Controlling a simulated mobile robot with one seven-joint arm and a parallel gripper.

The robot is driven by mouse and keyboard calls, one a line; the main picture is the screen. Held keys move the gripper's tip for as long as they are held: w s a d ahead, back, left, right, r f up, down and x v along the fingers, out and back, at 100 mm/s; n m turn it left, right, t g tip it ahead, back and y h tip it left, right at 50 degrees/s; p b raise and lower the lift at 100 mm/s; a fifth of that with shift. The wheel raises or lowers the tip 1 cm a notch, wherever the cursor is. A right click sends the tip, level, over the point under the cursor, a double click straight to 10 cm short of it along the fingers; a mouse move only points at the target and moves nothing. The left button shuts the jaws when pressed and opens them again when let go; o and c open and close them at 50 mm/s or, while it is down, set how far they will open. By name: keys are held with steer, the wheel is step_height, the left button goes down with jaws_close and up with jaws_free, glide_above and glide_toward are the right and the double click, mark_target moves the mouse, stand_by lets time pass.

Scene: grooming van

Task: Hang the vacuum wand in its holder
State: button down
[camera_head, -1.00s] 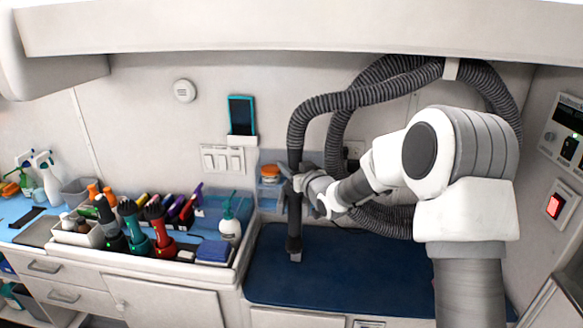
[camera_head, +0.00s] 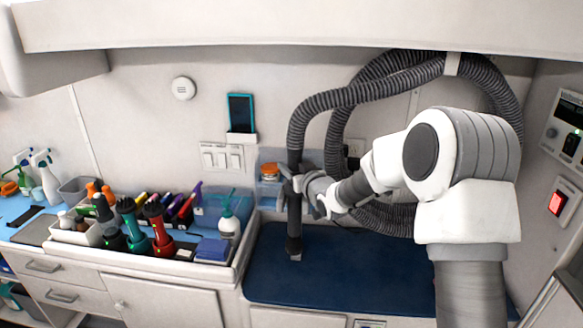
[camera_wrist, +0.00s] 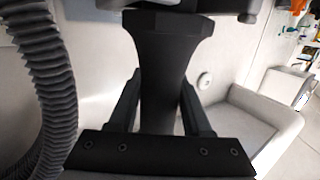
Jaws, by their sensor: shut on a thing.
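The vacuum wand (camera_head: 295,225) is a dark tube hanging upright above the blue counter, with a ribbed grey hose running up from its top. My gripper (camera_head: 291,185) is shut around its upper part, and the wand's lower end is close to the counter; I cannot tell whether it touches. In the wrist view, a dark flared piece of the wand (camera_wrist: 165,65) stands between the two fingers of my gripper (camera_wrist: 160,100). I cannot make out the holder clearly; my gripper and arm cover part of the wall there.
A small wall shelf with an orange-lidded jar (camera_head: 270,171) is just left of the wand. A tray of clippers and bottles (camera_head: 150,262) stands left of the blue counter (camera_head: 340,275). The looped hose (camera_head: 385,80) hangs behind my arm. The counter front is clear.

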stand_by(0.3)
steer(key=shift+c, duration=1.7)
jaws_free()
steer(key=shift+o, duration=0.6)
steer(key=shift+f, duration=0.15)
steer(key=shift+o, duration=1.1)
steer(key=b+v, duration=0.2)
steer(key=v, duration=0.8)
